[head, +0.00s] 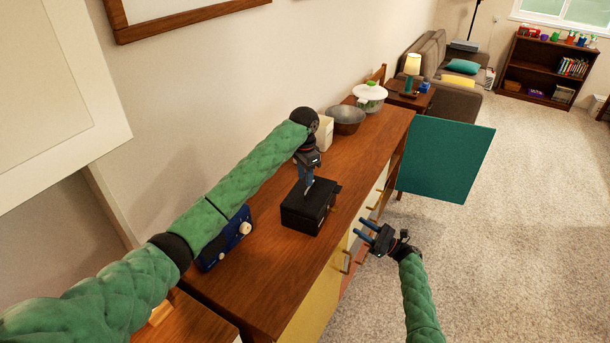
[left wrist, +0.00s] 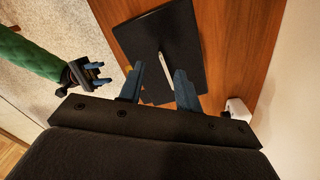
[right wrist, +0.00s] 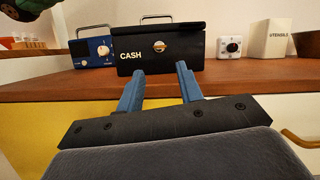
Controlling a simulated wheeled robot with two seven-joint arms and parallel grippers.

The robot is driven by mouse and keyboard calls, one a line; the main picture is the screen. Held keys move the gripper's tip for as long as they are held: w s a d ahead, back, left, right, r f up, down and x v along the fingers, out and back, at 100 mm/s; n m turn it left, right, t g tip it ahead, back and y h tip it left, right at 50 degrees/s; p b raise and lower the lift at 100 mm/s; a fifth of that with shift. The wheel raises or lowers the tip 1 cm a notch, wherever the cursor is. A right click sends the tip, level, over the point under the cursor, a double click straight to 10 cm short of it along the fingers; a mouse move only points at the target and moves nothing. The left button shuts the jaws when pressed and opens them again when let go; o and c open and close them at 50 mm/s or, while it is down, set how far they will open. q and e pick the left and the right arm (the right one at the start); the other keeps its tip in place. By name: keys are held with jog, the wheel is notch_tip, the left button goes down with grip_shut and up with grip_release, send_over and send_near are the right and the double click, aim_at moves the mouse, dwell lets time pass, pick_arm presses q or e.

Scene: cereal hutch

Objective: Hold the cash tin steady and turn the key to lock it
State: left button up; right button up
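The black cash tin (head: 306,212) stands shut on the wooden top; the right wrist view shows its front (right wrist: 135,65) lettered CASH. A small brassy key or lock piece (right wrist: 160,46) sits on that front, appearing roughly level. A thin pale handle (left wrist: 165,66) runs along the lid in the left wrist view. My left gripper (head: 308,184) is over the lid, pointing down, its open fingers (left wrist: 159,70) either side of the handle; contact cannot be told. My right gripper (head: 365,228) is open and empty in front of the tin, its fingertips (right wrist: 160,68) apart from it and below the key.
A blue radio (head: 226,240) stands left of the tin. The wooden top's front edge (right wrist: 225,84) and drawer handles (head: 346,262) are near my right gripper. A teal panel (head: 445,165) juts out beyond.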

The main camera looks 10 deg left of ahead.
pick_arm(q)
jog(key=shift+s+f, duration=0.1)
jog(key=shift+f, duration=3.8)
grip_shut()
